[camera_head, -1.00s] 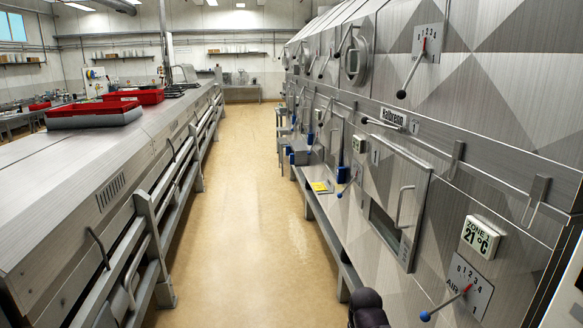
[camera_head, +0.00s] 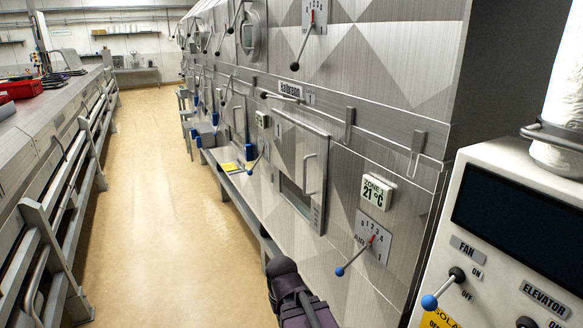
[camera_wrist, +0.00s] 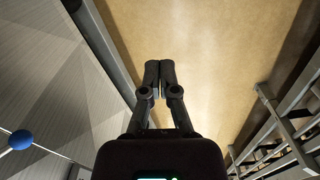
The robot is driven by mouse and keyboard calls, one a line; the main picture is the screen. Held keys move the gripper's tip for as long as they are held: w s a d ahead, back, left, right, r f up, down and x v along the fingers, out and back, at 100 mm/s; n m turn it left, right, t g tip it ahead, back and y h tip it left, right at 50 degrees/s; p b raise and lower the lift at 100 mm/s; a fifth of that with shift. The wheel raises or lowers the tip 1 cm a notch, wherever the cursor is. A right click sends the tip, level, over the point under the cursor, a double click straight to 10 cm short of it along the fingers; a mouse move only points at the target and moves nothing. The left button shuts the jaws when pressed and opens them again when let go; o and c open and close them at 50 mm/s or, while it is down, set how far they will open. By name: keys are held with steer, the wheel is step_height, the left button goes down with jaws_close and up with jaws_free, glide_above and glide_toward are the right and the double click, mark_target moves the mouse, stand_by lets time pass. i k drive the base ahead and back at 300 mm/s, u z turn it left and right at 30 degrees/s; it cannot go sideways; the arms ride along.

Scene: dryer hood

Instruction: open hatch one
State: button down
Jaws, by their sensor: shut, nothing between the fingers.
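Hatch one (camera_head: 312,148) is a brushed-metal panel in the side of the dryer hood, with a small "1" at its upper left. It has a vertical bar handle (camera_head: 304,174) and a dark strip low on its face; I cannot tell whether the strip is a window or a gap. The panel appears flush with the wall. My gripper (camera_wrist: 159,66) shows in the wrist view with its two black fingers together and empty, over the floor. It is apart from the handle. In the head view only a dark part of my arm shows at the bottom.
An air lever with a blue knob (camera_head: 340,271) sticks out right of the hatch, below the zone 1 display (camera_head: 377,192). A control cabinet (camera_head: 470,185) stands at the right. The aisle floor (camera_head: 150,200) is clear, with a railed bench at left.

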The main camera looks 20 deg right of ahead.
mark_target(300, 151)
steer(key=k, duration=1.35)
steer(key=u, duration=0.6)
steer(key=i, duration=1.95)
steer(key=z, duration=0.45)
